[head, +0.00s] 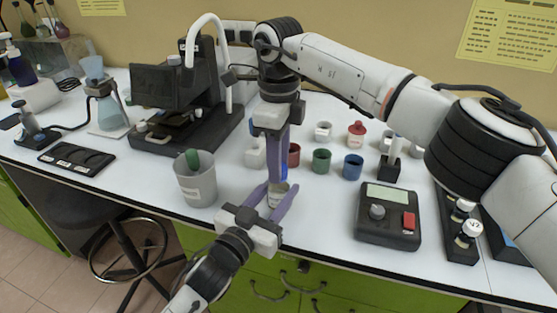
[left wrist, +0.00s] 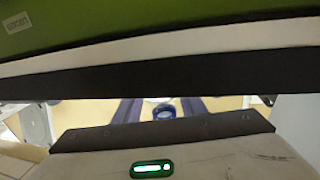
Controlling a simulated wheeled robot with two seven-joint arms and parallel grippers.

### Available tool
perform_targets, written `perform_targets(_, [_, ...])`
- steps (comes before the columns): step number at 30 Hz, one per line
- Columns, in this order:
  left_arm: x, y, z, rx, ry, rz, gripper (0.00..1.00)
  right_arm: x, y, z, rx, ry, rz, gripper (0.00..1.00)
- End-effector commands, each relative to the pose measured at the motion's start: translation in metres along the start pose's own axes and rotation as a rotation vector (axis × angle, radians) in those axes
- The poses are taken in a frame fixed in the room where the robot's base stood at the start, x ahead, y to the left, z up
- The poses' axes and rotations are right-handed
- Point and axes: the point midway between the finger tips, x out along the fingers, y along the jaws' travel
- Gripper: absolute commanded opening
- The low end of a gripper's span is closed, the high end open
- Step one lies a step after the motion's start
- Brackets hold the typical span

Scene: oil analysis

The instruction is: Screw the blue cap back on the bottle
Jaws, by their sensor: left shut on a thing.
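My left gripper (head: 277,190) reaches in from the bottom and is shut around a small pale bottle (head: 277,197) at the table's front edge. The bottle looks upright. The blue cap (head: 284,172) shows just above it, at the tips of my right gripper (head: 280,176), which points straight down from above. Whether the right fingers press on the cap, and whether the cap touches the bottle's neck, I cannot tell. In the left wrist view a round blue thing (left wrist: 165,113) shows between the dark fingers, mostly cut off by the gripper's body.
A grey bin (head: 198,188) with a green item stands left of the grippers. Red, green (head: 321,161) and blue (head: 353,166) cups stand behind right. A dark device with a red button (head: 388,217) lies to the right. A microscope-like machine (head: 185,100) stands back left.

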Motion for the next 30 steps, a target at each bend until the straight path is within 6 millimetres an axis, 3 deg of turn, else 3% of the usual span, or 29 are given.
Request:
perform_targets(7, [0.0,0.0,0.001,0.0,-0.002,0.0,0.0,0.0,0.0,0.0,0.005,0.0,0.0,0.02])
perform_targets(8, [0.0,0.0,0.001,0.0,-0.002,0.0,0.0,0.0,0.0,0.0,0.005,0.0,0.0,0.3])
perform_targets(12, [0.0,0.0,0.001,0.0,-0.002,0.0,0.0,0.0,0.0,0.0,0.005,0.0,0.0,0.51])
perform_targets(23, [0.0,0.0,0.001,0.0,-0.002,0.0,0.0,-0.007,0.0,0.0,0.005,-0.001,-0.002,0.51])
perform_targets(30, [0.0,0.0,0.001,0.0,-0.002,0.0,0.0,-0.051,0.0,0.001,0.006,-0.002,-0.005,0.51])
